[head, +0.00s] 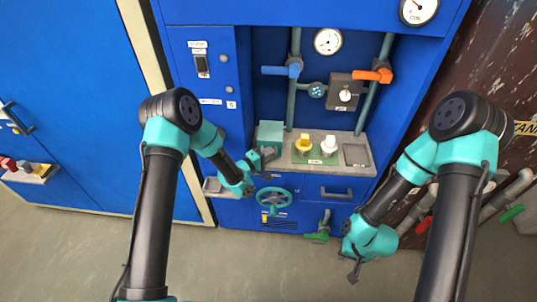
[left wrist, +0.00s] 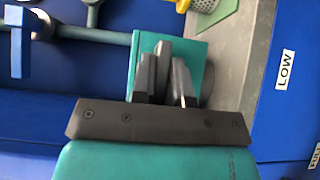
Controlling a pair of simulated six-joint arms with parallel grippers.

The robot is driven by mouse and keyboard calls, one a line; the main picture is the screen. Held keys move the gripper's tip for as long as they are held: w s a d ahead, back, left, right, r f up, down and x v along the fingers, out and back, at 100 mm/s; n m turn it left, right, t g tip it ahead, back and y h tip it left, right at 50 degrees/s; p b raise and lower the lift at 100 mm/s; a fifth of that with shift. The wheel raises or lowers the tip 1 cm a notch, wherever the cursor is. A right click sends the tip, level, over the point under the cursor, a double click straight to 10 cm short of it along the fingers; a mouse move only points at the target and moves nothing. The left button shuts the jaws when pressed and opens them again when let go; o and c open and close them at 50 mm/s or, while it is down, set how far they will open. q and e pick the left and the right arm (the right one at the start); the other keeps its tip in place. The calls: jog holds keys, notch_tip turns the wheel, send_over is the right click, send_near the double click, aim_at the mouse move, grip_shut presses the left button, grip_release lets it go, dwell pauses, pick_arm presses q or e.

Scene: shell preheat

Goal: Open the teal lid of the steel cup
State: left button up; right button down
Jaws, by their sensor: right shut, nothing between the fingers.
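The teal lid (head: 270,131) shows as a square teal block at the left end of the grey shelf. In the left wrist view the teal lid (left wrist: 198,55) lies just beyond my fingers. I cannot clearly make out the steel cup; it seems hidden beneath the lid. My left gripper (head: 268,157) is at the lid's near side, at the shelf's front edge. In the left wrist view its dark fingers (left wrist: 166,72) are close together and overlap the lid; touch and grip are unclear. My right gripper (head: 354,273) is shut and empty, low at the right.
A teal handwheel (head: 274,197) sits below the shelf. The floor in front is clear.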

pick_arm(q)
grip_shut()
jog(key=shift+r, duration=0.1)
jog(key=shift+n+g+y, duration=0.4)
jog(key=shift+n, duration=0.1)
jog(key=r, duration=0.1)
jog(key=w+r, duration=0.1)
jog(key=r, duration=0.2)
jog(key=shift+w, duration=0.3)
jog(key=o, duration=0.5)
grip_release()
jog(key=shift+s, duration=0.1)
